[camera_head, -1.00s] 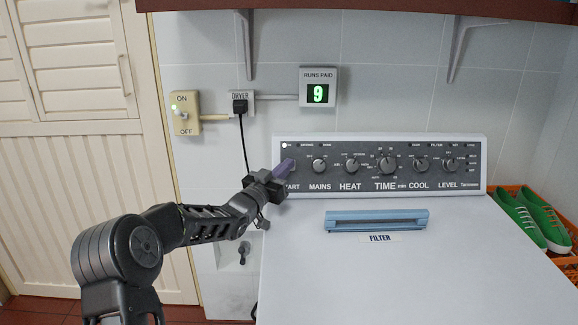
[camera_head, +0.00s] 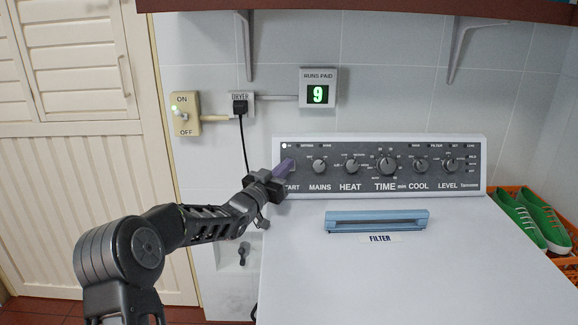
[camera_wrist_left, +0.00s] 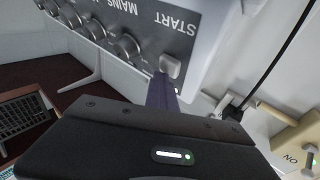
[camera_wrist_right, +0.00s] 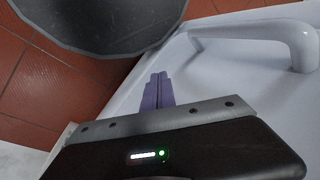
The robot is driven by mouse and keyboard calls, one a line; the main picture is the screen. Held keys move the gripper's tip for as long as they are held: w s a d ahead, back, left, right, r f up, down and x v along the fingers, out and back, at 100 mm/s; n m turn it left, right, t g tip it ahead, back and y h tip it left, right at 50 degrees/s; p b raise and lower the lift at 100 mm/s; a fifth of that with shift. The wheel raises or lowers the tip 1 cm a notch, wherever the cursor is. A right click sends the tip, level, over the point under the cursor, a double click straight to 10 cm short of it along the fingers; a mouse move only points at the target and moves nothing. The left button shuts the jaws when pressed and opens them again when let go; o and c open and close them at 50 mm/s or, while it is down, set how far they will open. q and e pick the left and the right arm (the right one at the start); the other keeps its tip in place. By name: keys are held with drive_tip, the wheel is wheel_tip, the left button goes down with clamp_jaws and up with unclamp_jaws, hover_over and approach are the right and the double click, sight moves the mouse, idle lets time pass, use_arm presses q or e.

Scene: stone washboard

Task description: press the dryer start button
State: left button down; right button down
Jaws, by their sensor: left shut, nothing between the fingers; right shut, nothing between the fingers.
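The dryer's grey control panel (camera_head: 435,165) runs along the back of its white top. Its start button (camera_wrist_left: 170,66) is a pale rounded square beside the word START in the left wrist view. In the head view my left gripper (camera_head: 285,170) covers most of that button. My left gripper's purple fingers (camera_wrist_left: 162,92) are shut and empty, with their tips at or just short of the button; I cannot tell whether they touch. My right gripper (camera_wrist_right: 158,90) is shut and empty, over a white surface in the right wrist view, and is not in the head view.
A blue filter handle (camera_head: 376,221) lies on the dryer top. A wall switch (camera_head: 185,113) shows a green light, and a display (camera_head: 318,94) reads 9. Green shoes (camera_head: 530,220) sit in an orange crate (camera_head: 570,234) at the right. A shelf hangs above.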

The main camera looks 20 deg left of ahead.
use_arm(q)
drive_tip(key=shift+d+f, duration=0.25)
drive_tip(key=shift+f, duration=0.5)
drive_tip(key=shift+s+d+f+b, duration=0.1)
drive_tip(key=shift+d+f+b, duration=0.1)
drive_tip(key=shift+b, duration=0.25)
drive_tip(key=shift+s+d, duration=0.2)
drive_tip(key=shift+s, duration=0.1)
drive_tip(key=shift+s+d+r, duration=0.1)
drive_tip(key=shift+r, duration=0.05)
drive_tip(key=s+r, duration=0.1)
drive_tip(key=s+d+r+b, duration=0.1)
drive_tip(key=s+d, duration=0.1)
drive_tip(key=s, duration=0.1)
drive_tip(key=shift+r, duration=0.4)
drive_tip(key=shift+a, duration=0.15)
